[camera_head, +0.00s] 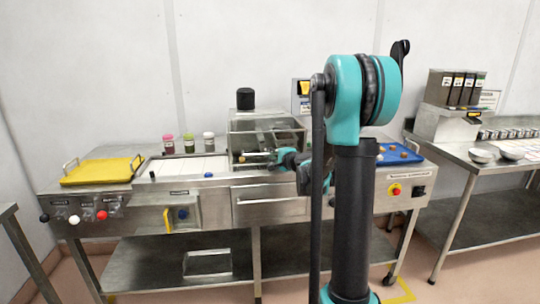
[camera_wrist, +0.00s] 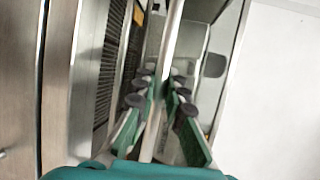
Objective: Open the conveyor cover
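The conveyor cover appears to be the see-through, metal-framed housing (camera_head: 240,125) at the middle of the steel line in the head view. My gripper (camera_head: 256,157) is at its front, low on the right side, partly hidden by my own arm. In the wrist view my gripper's two green fingers with dark round pads (camera_wrist: 162,90) stand apart. A long thin grey edge or bar runs between them, with a gap showing beside it. I cannot tell whether this edge belongs to the cover or whether either finger touches it.
A yellow tray (camera_head: 100,171) lies on the line's left end and a blue tray (camera_head: 398,154) on its right. Several small jars (camera_head: 188,142) stand behind the white belt (camera_head: 183,167). A steel side table (camera_head: 470,157) with bowls stands at right.

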